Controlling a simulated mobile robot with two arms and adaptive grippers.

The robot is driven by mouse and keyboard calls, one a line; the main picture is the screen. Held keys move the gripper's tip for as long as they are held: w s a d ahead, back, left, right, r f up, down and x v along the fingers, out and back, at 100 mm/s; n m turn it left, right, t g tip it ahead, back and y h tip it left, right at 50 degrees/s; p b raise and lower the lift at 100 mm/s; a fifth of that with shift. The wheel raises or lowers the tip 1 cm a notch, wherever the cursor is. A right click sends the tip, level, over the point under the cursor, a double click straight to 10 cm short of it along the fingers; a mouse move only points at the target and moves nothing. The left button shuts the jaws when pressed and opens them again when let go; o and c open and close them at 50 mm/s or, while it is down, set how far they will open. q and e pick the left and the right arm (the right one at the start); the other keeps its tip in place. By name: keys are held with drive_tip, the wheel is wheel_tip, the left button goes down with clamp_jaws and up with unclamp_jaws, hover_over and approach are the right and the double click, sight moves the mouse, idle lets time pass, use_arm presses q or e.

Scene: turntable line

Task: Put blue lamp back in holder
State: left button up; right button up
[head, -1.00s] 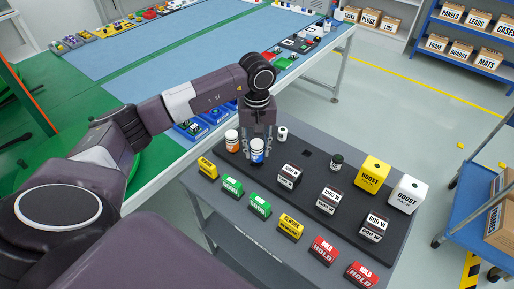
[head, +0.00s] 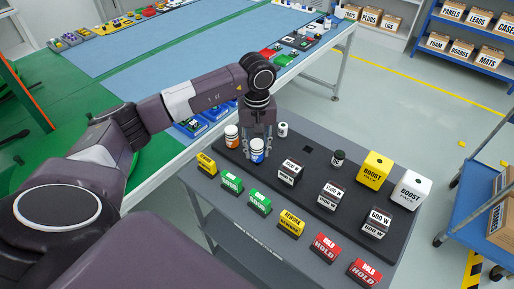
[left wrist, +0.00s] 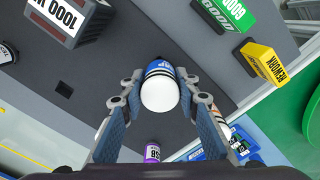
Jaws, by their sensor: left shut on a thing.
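The blue lamp (head: 257,147) is a small white cylinder with a blue band, upright near the left end of the dark tray (head: 325,172). My left gripper (head: 258,158) points down over it with a finger on each side. In the left wrist view the lamp's white rounded end (left wrist: 159,97) and blue band sit between the fingertips (left wrist: 160,82), and the gripper is shut on it. I cannot tell whether its base rests in a holder or hangs just above the tray. My right gripper is not in view.
An orange-banded lamp (head: 232,137) stands close on the left, and a white lamp (head: 283,129) behind. A dark lamp (head: 338,158), 1000 W block (head: 290,173), yellow box (head: 375,170) and white box (head: 410,189) stand rightward. Label blocks (head: 260,201) line the front. A square opening (head: 307,149) is empty.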

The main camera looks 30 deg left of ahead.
use_arm(q)
drive_tip(key=shift+f, duration=0.3)
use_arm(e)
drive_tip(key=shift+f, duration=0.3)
use_arm(q)
drive_tip(key=o, duration=1.4)
drive_tip(key=shift+c, duration=0.2)
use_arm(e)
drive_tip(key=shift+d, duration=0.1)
use_arm(q)
drive_tip(key=shift+r, duration=0.1)
wheel_tip(320, 180, up, 12)
drive_tip(key=shift+f, duration=0.1)
drive_tip(key=shift+s, duration=0.1)
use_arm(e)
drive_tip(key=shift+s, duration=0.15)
